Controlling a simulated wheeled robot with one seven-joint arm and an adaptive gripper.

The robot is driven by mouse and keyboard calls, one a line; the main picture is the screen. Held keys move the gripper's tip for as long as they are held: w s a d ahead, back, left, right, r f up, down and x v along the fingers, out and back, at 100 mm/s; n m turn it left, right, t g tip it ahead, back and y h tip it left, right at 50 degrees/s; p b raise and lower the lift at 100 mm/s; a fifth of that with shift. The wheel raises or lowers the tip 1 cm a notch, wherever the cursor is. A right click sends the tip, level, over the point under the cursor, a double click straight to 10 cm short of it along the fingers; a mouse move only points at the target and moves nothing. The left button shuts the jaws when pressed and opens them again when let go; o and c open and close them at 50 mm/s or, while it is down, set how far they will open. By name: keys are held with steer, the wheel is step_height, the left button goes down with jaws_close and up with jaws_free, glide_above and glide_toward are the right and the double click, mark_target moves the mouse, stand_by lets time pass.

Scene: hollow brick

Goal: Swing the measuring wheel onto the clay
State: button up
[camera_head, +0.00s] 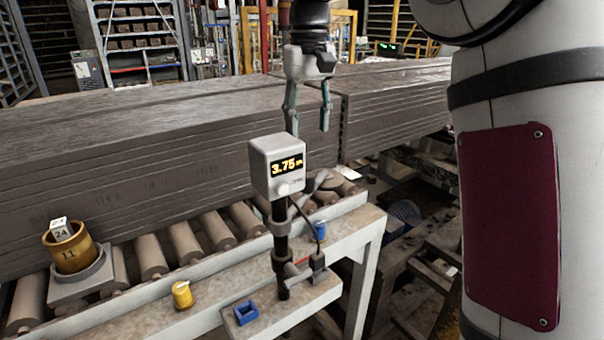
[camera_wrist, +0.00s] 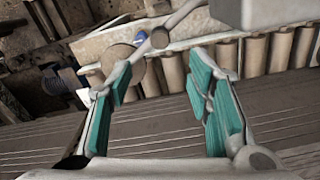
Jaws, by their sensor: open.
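The measuring wheel (camera_head: 339,185) is a small brown disc behind the display box (camera_head: 278,165), which reads 3.75 on a black post. In the wrist view the wheel (camera_wrist: 121,60) and its grey swing arm with a round knob (camera_wrist: 160,38) lie over the rollers, apart from the clay. The clay (camera_head: 120,160) is a long grey-brown column with a cut across it; its grooved face fills the lower wrist view (camera_wrist: 290,110). My gripper (camera_head: 307,118) is open and empty, above and behind the display box. In the wrist view the knob shows beyond the teal fingertips (camera_wrist: 168,68).
Rollers (camera_head: 185,242) run under the clay's front. A yellow-brown cup (camera_head: 70,250) with number tags stands left on a grey stand. Shelves (camera_head: 140,45) stand behind.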

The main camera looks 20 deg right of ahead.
mark_target(308, 174)
step_height(308, 174, down, 13)
steer(key=p, duration=0.2)
steer(key=shift+f+p, duration=0.1)
steer(key=shift+p, duration=0.25)
jaws_close()
